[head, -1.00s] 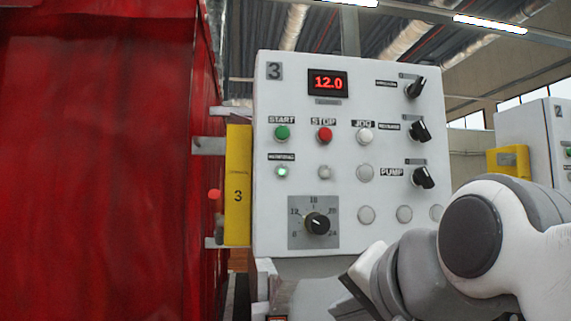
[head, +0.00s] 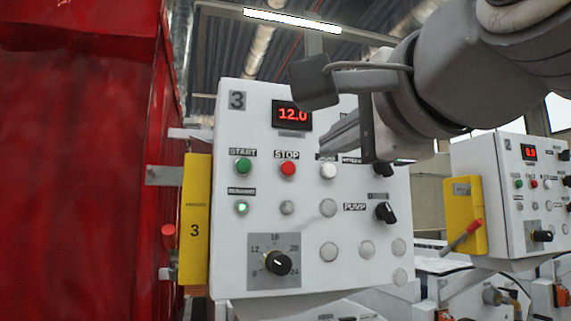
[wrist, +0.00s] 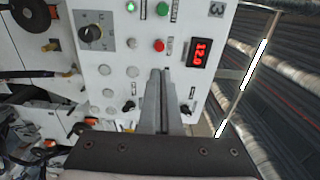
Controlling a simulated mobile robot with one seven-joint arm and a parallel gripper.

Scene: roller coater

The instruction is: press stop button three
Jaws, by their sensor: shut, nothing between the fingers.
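The control panel marked 3 (head: 228,283) is a white box with a red display reading 12.0. Its red STOP button (head: 288,169) sits between the green START button (head: 243,166) and the white JOG button (head: 328,170). The STOP button also shows in the wrist view (wrist: 159,45), just beyond my fingertips. My gripper (head: 324,143) is shut and empty, in front of the panel. In the head view its tips are right of and above STOP, over the JOG label. In the wrist view they stay apart from the red button. The arm hides the panel's upper right.
A yellow box marked 3 (head: 195,222) with a red lever (head: 168,237) is at the panel's left, beside a red wall (head: 70,160). A black dial (head: 279,263) and several knobs and buttons surround STOP. A second panel (head: 485,180) stands at right.

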